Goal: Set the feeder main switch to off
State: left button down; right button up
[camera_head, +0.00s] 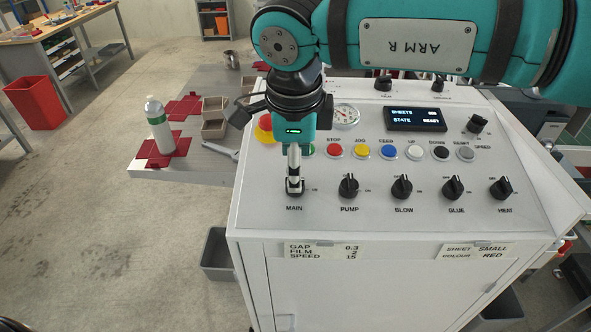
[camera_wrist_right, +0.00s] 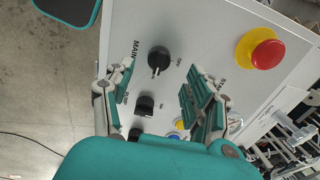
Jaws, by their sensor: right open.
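The MAIN switch (camera_head: 295,189) is a black rotary knob at the left end of the lower knob row on the white control panel. The right wrist view shows the knob (camera_wrist_right: 159,58) with its white mark pointing down in that picture, toward the PUMP knob (camera_wrist_right: 145,105), which is the panel's right side. My right gripper (camera_wrist_right: 160,78) is open, its fingers apart on either side of the knob in that view. In the head view my right gripper (camera_head: 294,178) points down over the MAIN switch and partly hides it. I cannot tell whether the fingers touch it. My left gripper is not in view.
The BLOW knob (camera_head: 402,188) and others continue the row to the right. Coloured push buttons, including a red STOP (camera_head: 335,151), lie above. The red emergency stop (camera_wrist_right: 262,52) on its yellow base is near the gripper.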

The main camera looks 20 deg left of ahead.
jog(key=p+x, duration=0.1)
jog(key=x, duration=0.3)
jog(key=shift+s, duration=0.1)
jog(key=shift+f, duration=0.55)
jog(key=c, duration=1.1)
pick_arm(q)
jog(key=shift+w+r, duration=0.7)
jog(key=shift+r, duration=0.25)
pick_arm(e)
grip_shut()
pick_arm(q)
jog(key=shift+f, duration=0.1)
